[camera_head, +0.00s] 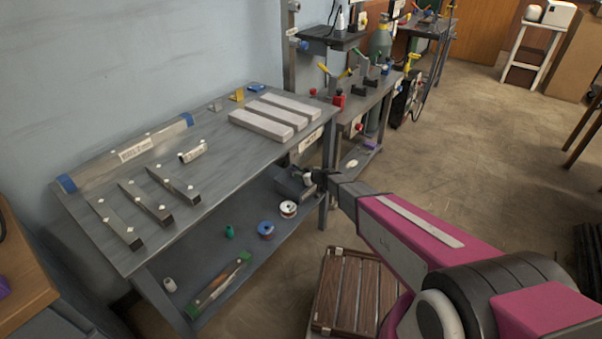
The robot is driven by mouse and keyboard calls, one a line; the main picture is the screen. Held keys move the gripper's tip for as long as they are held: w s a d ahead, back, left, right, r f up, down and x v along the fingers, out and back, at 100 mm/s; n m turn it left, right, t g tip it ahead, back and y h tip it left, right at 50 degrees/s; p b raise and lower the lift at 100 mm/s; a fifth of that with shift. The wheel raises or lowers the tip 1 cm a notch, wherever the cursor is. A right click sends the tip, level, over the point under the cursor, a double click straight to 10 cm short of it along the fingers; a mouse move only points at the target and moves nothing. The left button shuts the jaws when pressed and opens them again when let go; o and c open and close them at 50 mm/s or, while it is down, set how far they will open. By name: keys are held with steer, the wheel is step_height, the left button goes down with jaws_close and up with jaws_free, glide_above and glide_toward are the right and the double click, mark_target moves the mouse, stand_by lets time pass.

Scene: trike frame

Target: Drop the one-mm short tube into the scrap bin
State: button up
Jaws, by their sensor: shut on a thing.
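My gripper (318,178) reaches out past the right end of the grey workbench, below its top. It is shut on a small piece, mostly hidden by the fingers; I cannot tell its length or whether it is the short tube. A dark grey box-like thing (289,183) is right beside the fingertips, under the bench top; it may be the scrap bin, but its inside is hidden. Three dark square tubes (146,203) lie apart on the left of the bench top (215,165). A small pale cylinder (193,152) lies behind them.
Three pale bars (275,117) lie at the bench's right end. A long labelled rule (130,154) lies at the back. The lower shelf (215,262) holds spools (266,229) and a green-ended level (220,281). A slatted wooden crate (350,290) stands on the floor.

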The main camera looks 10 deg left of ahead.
steer(key=o, duration=1)
steer(key=v, duration=1)
steer(key=shift+s+d, duration=0.25)
steer(key=shift+d, duration=0.05)
steer(key=shift+r, duration=0.1)
